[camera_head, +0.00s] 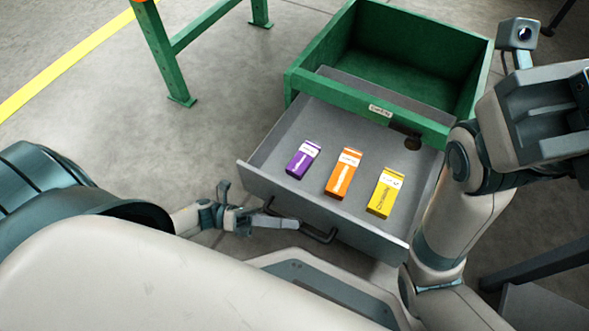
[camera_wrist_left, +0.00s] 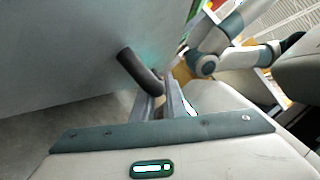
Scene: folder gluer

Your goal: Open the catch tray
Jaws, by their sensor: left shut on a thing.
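The catch tray (camera_head: 268,152) is a grey drawer pulled out of a green housing (camera_head: 350,98). A dark bar handle (camera_head: 318,236) runs along its front face. My left gripper (camera_head: 265,215) is at the left end of this handle and is shut on it. In the left wrist view the handle (camera_wrist_left: 138,72) meets the fingers of my left gripper (camera_wrist_left: 160,95), with the tray's grey front face (camera_wrist_left: 60,50) beside it. My right arm stands at the right in the head view; its fingertips cannot be made out.
Inside the tray lie a purple box (camera_head: 303,159), an orange box (camera_head: 343,173) and a yellow box (camera_head: 385,192). A green frame leg (camera_head: 163,55) stands at upper left. Grey floor (camera_head: 120,120) is clear left of the tray. My body is close in front of it.

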